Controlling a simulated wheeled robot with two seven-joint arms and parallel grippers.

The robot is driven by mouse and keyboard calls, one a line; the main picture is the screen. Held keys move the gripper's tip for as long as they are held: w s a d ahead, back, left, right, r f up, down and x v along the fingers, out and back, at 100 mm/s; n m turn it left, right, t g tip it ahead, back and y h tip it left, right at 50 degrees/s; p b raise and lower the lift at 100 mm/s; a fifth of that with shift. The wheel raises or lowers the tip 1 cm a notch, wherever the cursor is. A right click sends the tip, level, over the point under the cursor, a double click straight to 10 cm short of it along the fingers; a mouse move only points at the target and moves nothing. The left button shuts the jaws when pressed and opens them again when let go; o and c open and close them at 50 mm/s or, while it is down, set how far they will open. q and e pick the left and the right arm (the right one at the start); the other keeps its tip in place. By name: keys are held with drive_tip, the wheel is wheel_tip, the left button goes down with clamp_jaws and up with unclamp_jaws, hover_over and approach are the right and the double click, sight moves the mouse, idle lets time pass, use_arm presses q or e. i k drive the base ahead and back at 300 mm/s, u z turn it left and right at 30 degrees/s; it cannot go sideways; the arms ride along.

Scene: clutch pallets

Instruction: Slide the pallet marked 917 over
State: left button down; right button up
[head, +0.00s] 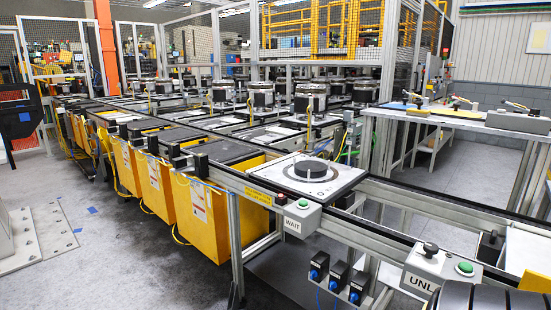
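A pale square pallet (342,181) with a black round disc (311,169) on it sits on the conveyor rails right of the middle. I cannot read a number on it, so I cannot tell whether it is the one marked 917. Several more pallets carrying metal clutch units, such as this one (261,97), stand on the lines farther back.
A grey WAIT button box (297,216) and a second box marked UNL (433,266) are fixed along the front rail. The rails (440,205) right of the pallet look empty. Yellow bins (205,215) stand under the line. A white side table (470,118) holds tools.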

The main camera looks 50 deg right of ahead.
sight(321, 181)
drive_tip(key=z, duration=0.5)
drive_tip(key=i, duration=1.65)
drive_tip(key=z, duration=1.1)
